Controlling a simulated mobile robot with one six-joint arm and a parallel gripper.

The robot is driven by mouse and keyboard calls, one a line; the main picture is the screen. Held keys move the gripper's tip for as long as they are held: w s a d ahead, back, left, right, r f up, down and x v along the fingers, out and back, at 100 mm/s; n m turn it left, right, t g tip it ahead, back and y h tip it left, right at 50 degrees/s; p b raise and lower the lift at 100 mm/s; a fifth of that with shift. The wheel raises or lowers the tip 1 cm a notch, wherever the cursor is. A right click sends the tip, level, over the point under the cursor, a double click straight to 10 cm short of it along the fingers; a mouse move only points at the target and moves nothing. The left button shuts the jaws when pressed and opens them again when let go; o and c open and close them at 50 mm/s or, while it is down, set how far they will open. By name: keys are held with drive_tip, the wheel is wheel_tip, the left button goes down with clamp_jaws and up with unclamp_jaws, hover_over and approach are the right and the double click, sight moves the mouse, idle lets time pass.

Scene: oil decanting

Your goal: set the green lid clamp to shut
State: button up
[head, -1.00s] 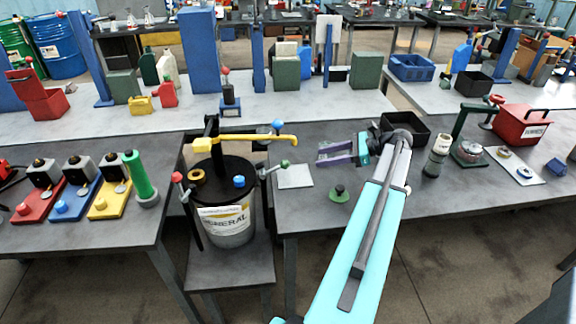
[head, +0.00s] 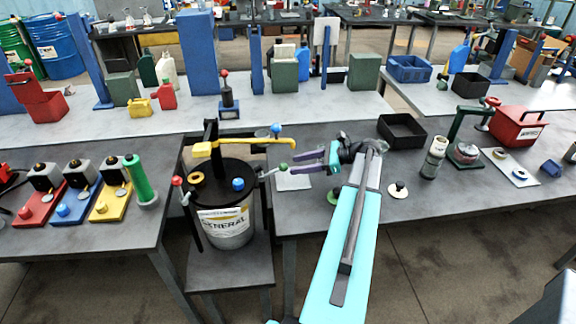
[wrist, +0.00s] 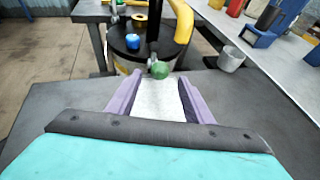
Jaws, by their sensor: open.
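The drum (head: 224,222), labelled GENERAL, stands on a low stand with a black lid. The green lid clamp (head: 283,168) is a small lever with a green ball on the lid's right side. It also shows in the wrist view (wrist: 160,71), its ball almost centred. A red-knobbed clamp (head: 177,181) is on the lid's left side. My gripper (head: 297,164) is open, its purple fingers pointing left at the green ball. In the wrist view the fingers (wrist: 158,88) are spread on either side of the line to the ball; I cannot tell whether either touches it.
A yellow pipe (head: 245,145) and black post rise above the lid, with a blue cap (head: 238,183) on it. A white sheet (head: 293,182) lies on the table below my gripper. A black tray (head: 402,131) and a black-knobbed white disc (head: 398,190) are to the right.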

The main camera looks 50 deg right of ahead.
drive_tip(key=shift+p+x, duration=0.5)
drive_tip(key=shift+x, duration=2)
drive_tip(key=shift+d, duration=0.1)
clamp_jaws()
